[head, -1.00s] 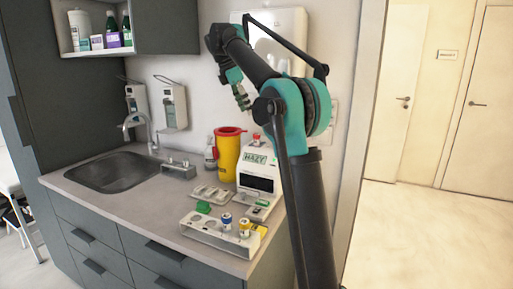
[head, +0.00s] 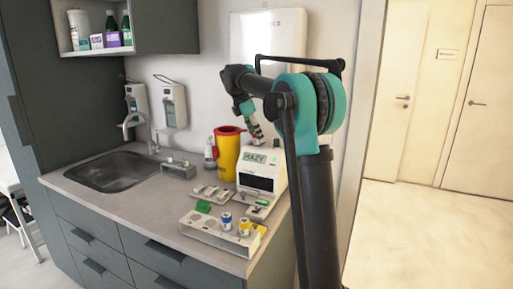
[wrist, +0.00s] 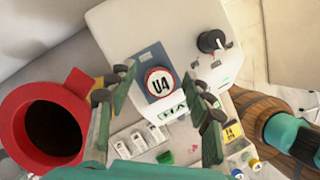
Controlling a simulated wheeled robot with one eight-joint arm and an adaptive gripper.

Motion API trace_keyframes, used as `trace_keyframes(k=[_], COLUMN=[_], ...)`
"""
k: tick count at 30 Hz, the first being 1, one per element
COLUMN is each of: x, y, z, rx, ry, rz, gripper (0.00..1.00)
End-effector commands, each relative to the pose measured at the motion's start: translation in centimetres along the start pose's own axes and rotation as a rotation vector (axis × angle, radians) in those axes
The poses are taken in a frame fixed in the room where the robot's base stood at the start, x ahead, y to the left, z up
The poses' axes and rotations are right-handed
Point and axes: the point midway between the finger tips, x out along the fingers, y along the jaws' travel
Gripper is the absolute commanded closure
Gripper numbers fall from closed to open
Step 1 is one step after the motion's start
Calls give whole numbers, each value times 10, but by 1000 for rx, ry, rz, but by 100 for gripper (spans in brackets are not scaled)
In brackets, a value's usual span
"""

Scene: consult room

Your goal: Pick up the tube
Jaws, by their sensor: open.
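A round cap with a red rim and the mark U4 (wrist: 160,82) shows in the wrist view, seen from straight above. It sits on a blue square on top of the white device (head: 262,168) with the HAZY display. The cap hides whatever tube body is below it. My gripper (head: 258,138) is open and points down just above the device. In the wrist view its green fingers stand on either side of the cap, apart from it. Two more capped tubes, one blue (head: 226,219) and one yellow (head: 244,226), stand in the white rack (head: 207,235) on the counter.
A yellow bin with a red rim (head: 227,151) stands close to the left of the device. A black knob (wrist: 211,41) rises from the device top. A flat tray (head: 213,193) lies in front. The sink (head: 115,172) is farther left.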

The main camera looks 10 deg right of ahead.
Motion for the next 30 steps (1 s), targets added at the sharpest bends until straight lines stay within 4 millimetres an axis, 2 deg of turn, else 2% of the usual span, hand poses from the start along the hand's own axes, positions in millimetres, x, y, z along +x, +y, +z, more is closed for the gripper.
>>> trace_keyframes(k=[8,18,21,30], x=[4,4,4,0], y=[0,0,0,0], z=[0,0,0,2], rx=[0,0,0,0], ry=[0,0,0,0], rz=[0,0,0,0], gripper=[49,90,99,99])
